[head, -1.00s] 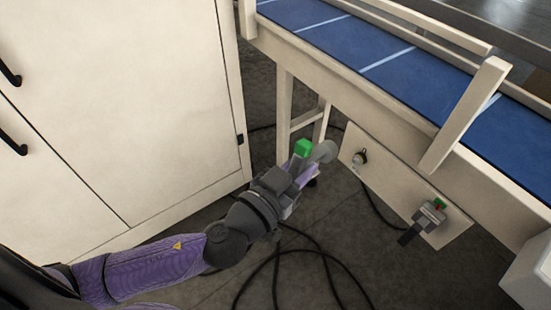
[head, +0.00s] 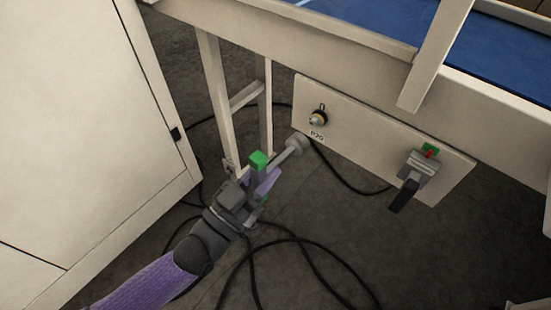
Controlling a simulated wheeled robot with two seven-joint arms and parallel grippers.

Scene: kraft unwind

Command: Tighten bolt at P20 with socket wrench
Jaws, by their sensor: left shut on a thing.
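The bolt (head: 318,119) labelled P20 sits on the left part of a cream panel (head: 365,135) below the conveyor. The label (head: 316,134) is just under it. My left gripper (head: 262,182) is shut on the socket wrench (head: 292,148), a grey tool with a round grey head and a green block near the jaws. The wrench head points up and right, below and left of the bolt, and appears apart from it. The jaws partly hide the wrench's handle. My right gripper is not in view.
A grey switch box (head: 418,172) with a black handle and a red and green part is on the panel's right. Conveyor legs (head: 222,95) stand behind my gripper. A cream cabinet (head: 80,120) stands at left. Black cables (head: 290,245) loop on the dark floor.

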